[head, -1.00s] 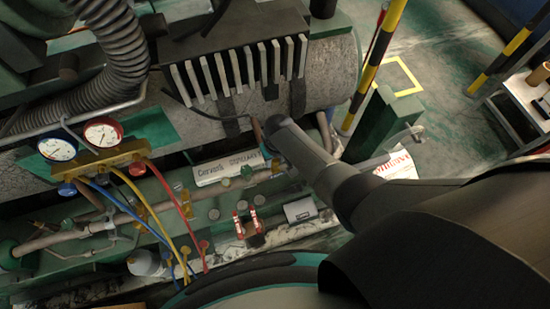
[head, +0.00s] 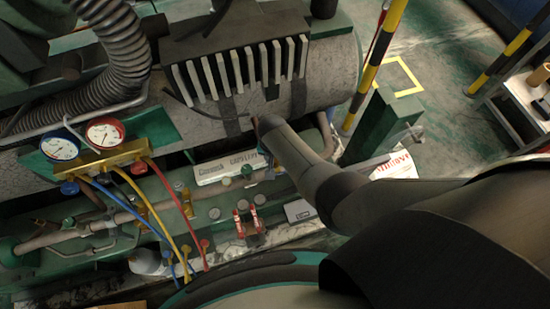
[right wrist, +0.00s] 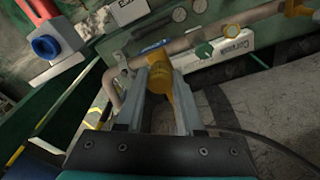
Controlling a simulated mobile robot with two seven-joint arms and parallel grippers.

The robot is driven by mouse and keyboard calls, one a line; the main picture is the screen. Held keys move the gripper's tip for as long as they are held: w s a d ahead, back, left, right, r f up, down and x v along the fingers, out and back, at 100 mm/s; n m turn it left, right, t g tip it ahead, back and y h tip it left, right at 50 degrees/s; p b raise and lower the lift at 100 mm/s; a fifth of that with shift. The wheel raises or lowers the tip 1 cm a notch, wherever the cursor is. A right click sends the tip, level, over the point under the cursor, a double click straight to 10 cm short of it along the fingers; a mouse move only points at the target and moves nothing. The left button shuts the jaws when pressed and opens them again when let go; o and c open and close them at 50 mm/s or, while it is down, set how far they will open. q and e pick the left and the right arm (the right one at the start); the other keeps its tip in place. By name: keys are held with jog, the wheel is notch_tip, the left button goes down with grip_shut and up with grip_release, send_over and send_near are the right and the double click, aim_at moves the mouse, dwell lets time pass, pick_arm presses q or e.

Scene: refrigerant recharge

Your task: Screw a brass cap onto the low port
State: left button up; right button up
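My right gripper (right wrist: 158,78) shows in the right wrist view with its two grey fingers spaced apart. A yellow-brass fitting (right wrist: 181,98) lies between and beside the fingers, with a blue mark at its far end, close to a brown pipe (right wrist: 205,38). I cannot tell whether the fingers press on it, or whether it is a cap or the port itself. In the head view my right forearm reaches in from the right and hides the right gripper and the spot it works at. My left gripper is in neither view.
A gauge manifold (head: 113,157) with blue, yellow and red hoses stands at the left. A finned block (head: 240,68) sits on the grey cylinder above my right arm. A white nameplate (head: 228,167) is beside it. A red fitting with a blue ring (right wrist: 45,47) is at the wrist view's upper left.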

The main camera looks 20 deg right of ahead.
jog(key=o, duration=0.5)
jog(key=shift+o, duration=0.2)
notch_tip(320, 180, up, 15)
jog(key=s+p, duration=0.1)
jog(key=p, duration=0.5)
jog(key=shift+s+a, duration=0.4)
jog(key=s+d+f+n+b, duration=0.1)
jog(key=s+f+b, duration=0.3)
jog(key=f, duration=0.5)
jog(key=s+d+f+n+b, duration=0.1)
jog(key=s+f+n+b, duration=0.2)
jog(key=f, duration=0.6)
jog(key=s+d+f+b, duration=0.1)
jog(key=s+f+b, duration=0.4)
jog(key=f, duration=0.4)
jog(key=s+d+f+n+b, duration=0.2)
jog(key=s+d+f+b, duration=0.1)
jog(key=s+f, duration=0.6)
jog(key=s+d+f+n+b, duration=0.2)
jog(key=s+f+b, duration=0.4)
jog(key=s, duration=0.6)
notch_tip(320, 180, down, 3)
jog(key=shift+d+r+y, duration=0.1)
jog(key=shift+d+y, duration=0.2)
jog(key=shift+d, duration=0.1)
